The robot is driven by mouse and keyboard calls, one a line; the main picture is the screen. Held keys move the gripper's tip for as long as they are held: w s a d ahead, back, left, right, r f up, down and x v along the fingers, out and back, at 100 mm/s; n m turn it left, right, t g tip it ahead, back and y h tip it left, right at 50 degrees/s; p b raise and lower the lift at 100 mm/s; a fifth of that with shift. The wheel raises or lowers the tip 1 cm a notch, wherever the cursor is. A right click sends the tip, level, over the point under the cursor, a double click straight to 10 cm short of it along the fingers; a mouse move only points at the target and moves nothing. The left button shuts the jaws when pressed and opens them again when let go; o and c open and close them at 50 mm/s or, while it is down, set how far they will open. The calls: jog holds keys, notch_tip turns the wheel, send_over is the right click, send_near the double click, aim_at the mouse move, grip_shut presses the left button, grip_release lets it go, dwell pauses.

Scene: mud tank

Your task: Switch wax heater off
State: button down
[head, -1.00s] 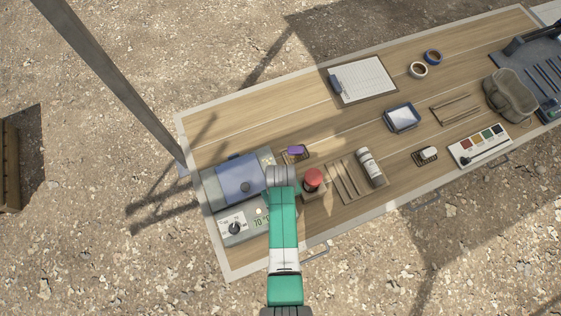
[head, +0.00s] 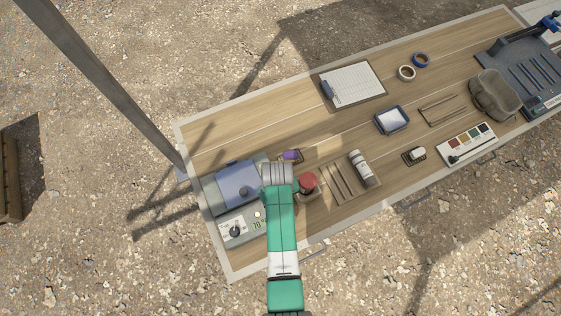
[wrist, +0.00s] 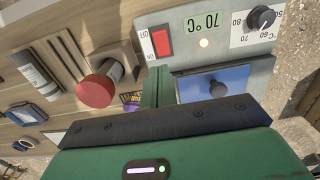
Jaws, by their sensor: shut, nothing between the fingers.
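The wax heater (head: 210,192) is a grey box with a blue lid (head: 238,182) and black knob, at the table's left end. Its front panel carries a dial (head: 235,230) and a display partly covered by my arm. In the wrist view, the panel shows a red rocker switch (wrist: 161,42), a display reading 70 °C (wrist: 203,22), a glowing pale light (wrist: 204,43) and the dial (wrist: 262,17). My gripper (wrist: 157,72) is shut and empty, its narrow green fingers just below the switch in the picture. Contact cannot be told. In the head view, my arm hides the switch.
A red round-topped object (head: 308,181) stands close right of my arm. A purple item (head: 291,155) lies behind. A grey bottle (head: 361,165) and thin tools (head: 340,180) lie farther right. A post (head: 110,90) rises at left. The table's back left is clear.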

notch_tip(320, 180, up, 6)
jog(key=w, duration=0.1)
jog(key=shift+a, duration=0.2)
dwell(0.4)
